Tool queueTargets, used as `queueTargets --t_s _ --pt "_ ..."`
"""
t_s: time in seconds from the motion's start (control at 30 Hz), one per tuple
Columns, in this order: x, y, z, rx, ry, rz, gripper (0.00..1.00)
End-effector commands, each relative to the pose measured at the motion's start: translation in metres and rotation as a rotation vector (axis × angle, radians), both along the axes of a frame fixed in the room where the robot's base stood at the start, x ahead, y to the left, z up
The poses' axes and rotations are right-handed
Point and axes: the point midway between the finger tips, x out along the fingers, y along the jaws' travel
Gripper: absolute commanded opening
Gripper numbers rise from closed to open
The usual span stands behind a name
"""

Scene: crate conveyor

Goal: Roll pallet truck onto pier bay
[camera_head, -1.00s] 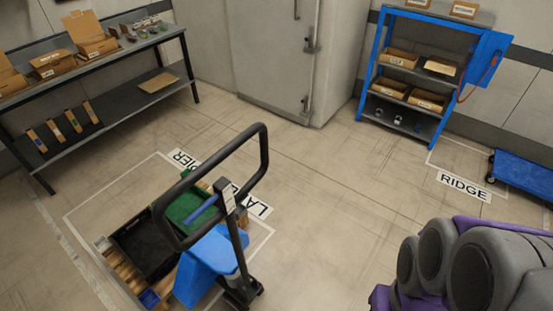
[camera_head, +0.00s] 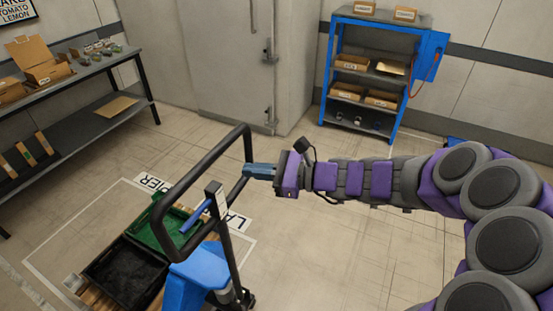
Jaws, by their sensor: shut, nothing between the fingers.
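The pallet truck (camera_head: 186,284) is blue with a tall black loop handle (camera_head: 180,188), at lower left. It carries a wooden pallet with a black crate (camera_head: 122,275) and a green crate (camera_head: 153,224). The truck stands over a white-outlined floor bay with a PIER label (camera_head: 152,182) at its far side. A second label (camera_head: 237,221), partly hidden by the handle post, begins with "LA". My gripper (camera_head: 248,170) is shut and empty, at the right side bar of the handle. I cannot tell whether it touches the bar.
A workbench (camera_head: 100,71) with boxes stands at the left wall. A blue shelf rack (camera_head: 328,60) with boxes stands at the back, right of a grey door (camera_head: 225,60). The floor between truck and rack is clear. My arm hides much of the right side.

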Motion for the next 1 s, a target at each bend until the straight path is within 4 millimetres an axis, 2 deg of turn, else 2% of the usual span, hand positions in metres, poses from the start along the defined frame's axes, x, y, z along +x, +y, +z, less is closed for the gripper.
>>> queueTargets --t_s 0.03,0.1,0.2,0.3,0.43,0.7,0.8,1.0 --pt "0.020 -0.013 -0.006 0.051 0.056 -0.060 0.00" --pt "0.040 -0.028 -0.009 0.108 0.114 -0.124 0.00" --pt "0.059 -0.048 -0.012 0.165 0.170 -0.184 0.00" --pt "0.069 -0.055 -0.014 0.189 0.194 -0.212 0.00" --pt "0.074 -0.039 -0.017 0.185 0.198 -0.216 0.00" --pt "0.088 0.022 -0.021 0.170 0.195 -0.209 0.00" --pt "0.095 0.032 -0.020 0.172 0.195 -0.210 0.00" --pt "0.106 0.036 -0.016 0.184 0.194 -0.215 0.00"
